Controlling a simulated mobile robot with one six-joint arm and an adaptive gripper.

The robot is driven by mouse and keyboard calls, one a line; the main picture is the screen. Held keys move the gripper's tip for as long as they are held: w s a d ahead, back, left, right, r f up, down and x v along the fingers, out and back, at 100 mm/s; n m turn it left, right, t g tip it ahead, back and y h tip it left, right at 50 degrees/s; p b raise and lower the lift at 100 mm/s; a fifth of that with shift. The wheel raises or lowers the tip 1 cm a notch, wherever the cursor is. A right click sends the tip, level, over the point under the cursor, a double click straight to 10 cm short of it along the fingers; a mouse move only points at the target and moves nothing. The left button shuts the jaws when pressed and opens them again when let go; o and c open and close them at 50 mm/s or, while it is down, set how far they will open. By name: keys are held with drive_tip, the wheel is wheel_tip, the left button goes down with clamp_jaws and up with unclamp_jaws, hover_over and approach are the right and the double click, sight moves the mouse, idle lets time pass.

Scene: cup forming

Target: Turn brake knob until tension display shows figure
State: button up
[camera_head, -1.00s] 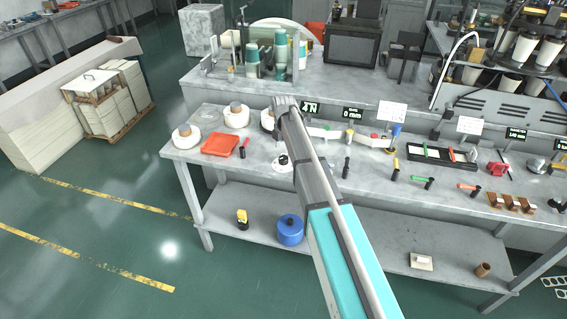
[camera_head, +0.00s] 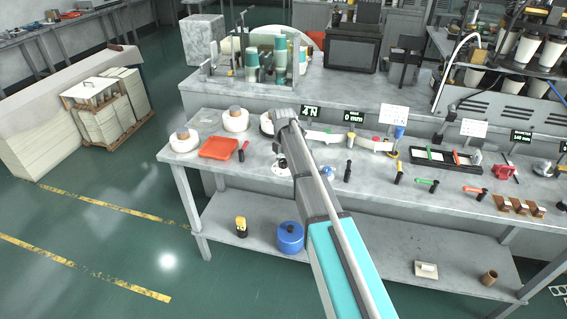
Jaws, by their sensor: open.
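The tension display (camera_head: 309,111) is a small black sign at the back of the bench and reads 4 N. Left of my arm, on the bench below the display, is a small dark knob-like part on a white round base (camera_head: 279,168). I cannot tell for sure whether it is the brake knob. My arm reaches up from the bottom of the picture over the bench, and its grey far end is just left of the display. My gripper's fingers are hidden behind the arm, so any contact with a knob does not show.
White rolls (camera_head: 235,121) and an orange tray (camera_head: 219,148) stand left of my arm. A second display (camera_head: 353,117) reads 0 mm. Several hand tools lie along the bench to the right. A blue container (camera_head: 290,238) stands on the lower shelf.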

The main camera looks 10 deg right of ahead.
drive_tip(key=c, duration=1.1)
drive_tip(key=shift+c, duration=0.2)
